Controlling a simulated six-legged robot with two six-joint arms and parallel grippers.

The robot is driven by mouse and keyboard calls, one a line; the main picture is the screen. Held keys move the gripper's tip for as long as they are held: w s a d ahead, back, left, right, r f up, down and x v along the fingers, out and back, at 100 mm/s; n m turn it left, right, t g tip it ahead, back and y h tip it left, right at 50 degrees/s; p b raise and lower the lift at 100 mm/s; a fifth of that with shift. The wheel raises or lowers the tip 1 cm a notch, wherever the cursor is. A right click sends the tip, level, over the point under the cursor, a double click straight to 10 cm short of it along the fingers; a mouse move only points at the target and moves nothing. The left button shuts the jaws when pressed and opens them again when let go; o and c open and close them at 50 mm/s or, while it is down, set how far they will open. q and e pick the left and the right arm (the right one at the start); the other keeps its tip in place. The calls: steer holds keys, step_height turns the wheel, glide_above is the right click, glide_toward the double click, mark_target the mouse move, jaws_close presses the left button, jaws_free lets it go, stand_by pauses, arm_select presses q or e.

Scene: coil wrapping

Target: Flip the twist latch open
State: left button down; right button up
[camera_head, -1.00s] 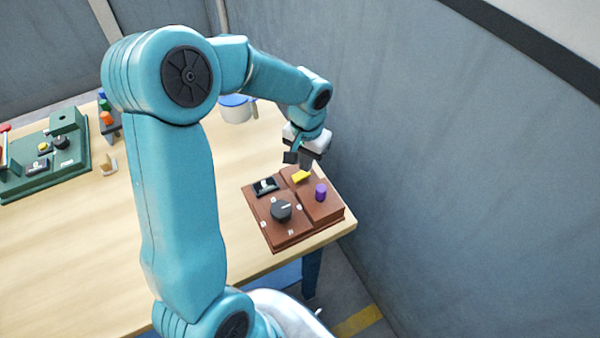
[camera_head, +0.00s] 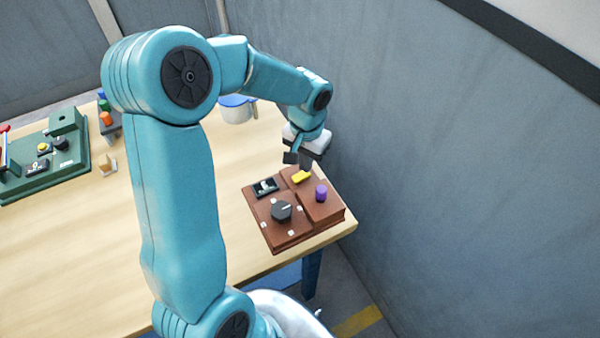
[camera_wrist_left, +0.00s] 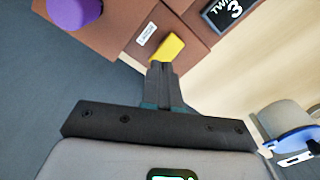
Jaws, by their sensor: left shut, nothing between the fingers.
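The twist latch is a yellow lever (camera_head: 301,176) on the brown panel (camera_head: 262,212), near the panel's far right corner. It also shows in the left wrist view (camera_wrist_left: 167,49), with a small white label beside it. My left gripper (camera_head: 304,163) is shut and empty, just behind the yellow lever. In the left wrist view the closed fingertips (camera_wrist_left: 160,68) are right at the lever's near end; I cannot tell whether they touch. My right gripper is not in view.
The brown panel also carries a purple knob (camera_head: 321,193), a dark dial (camera_head: 281,210) and a black switch (camera_head: 265,187). A blue-rimmed white pot (camera_head: 237,110) stands at the back of the table. A green panel (camera_head: 70,170) lies at the left. A grey wall (camera_head: 450,150) is close on the right.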

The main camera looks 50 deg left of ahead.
arm_select(q)
steer(key=shift+f+b, duration=0.95)
steer(key=shift+f, duration=0.15)
stand_by(0.8)
steer(key=shift+r, duration=0.1)
steer(key=shift+w+r+p, duration=0.1)
steer(key=shift+r+p, duration=0.35)
step_height(320, 180, up, 2)
steer(key=shift+r+p, duration=0.2)
steer(key=shift+p, duration=0.65)
step_height(320, 180, up, 2)
steer(key=shift+r+p, duration=0.1)
steer(key=shift+p, duration=0.65)
steer(key=shift+r+p, duration=0.55)
steer(key=shift+r, duration=0.25)
steer(key=shift+f, duration=0.1)
steer(key=shift+d, duration=0.1)
